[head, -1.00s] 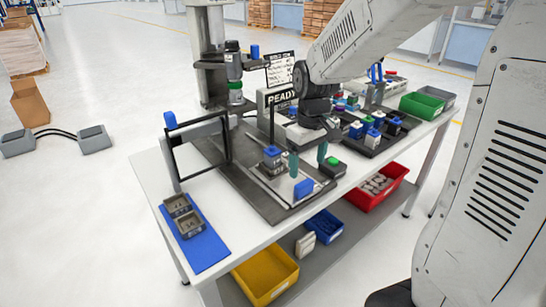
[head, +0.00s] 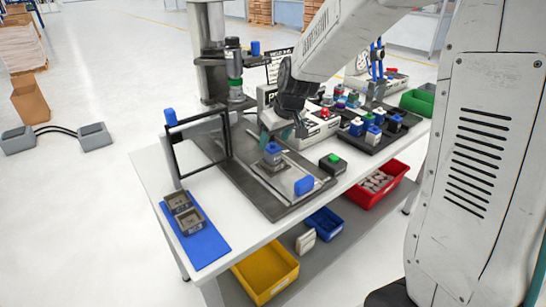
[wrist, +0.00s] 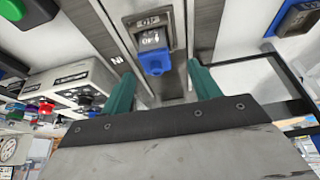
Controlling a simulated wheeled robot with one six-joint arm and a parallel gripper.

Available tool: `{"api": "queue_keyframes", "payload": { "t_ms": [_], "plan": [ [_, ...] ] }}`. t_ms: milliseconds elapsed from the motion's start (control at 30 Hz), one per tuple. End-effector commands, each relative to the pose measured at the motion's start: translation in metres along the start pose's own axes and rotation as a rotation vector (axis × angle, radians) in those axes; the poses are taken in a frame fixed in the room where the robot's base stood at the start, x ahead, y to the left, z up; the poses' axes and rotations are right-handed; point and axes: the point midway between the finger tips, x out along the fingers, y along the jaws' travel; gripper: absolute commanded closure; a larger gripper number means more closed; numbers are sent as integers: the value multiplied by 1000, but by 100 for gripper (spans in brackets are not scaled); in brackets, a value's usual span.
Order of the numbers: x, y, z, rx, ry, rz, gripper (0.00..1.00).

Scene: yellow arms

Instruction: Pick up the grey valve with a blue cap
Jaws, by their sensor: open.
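A grey valve with a blue cap (head: 272,155) stands on the dark fixture plate (head: 233,183) on the table.
A black frame with a blue knob (head: 170,117) rises left of the valve. A black tray (head: 374,140) holds several blue-capped parts. A grey press column (head: 208,50) stands behind.

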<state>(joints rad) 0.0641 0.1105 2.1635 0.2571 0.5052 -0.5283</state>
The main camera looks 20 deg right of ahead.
Motion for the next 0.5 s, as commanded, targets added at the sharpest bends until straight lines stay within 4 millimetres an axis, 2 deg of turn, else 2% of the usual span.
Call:
{"api": "queue_keyframes", "payload": {
  "t_ms": [300, 500],
  "plan": [
    [44, 6, 4, 1, -5, -1, 38],
    [60, 6, 3, 0, -3, -1, 38]
  ]
}}
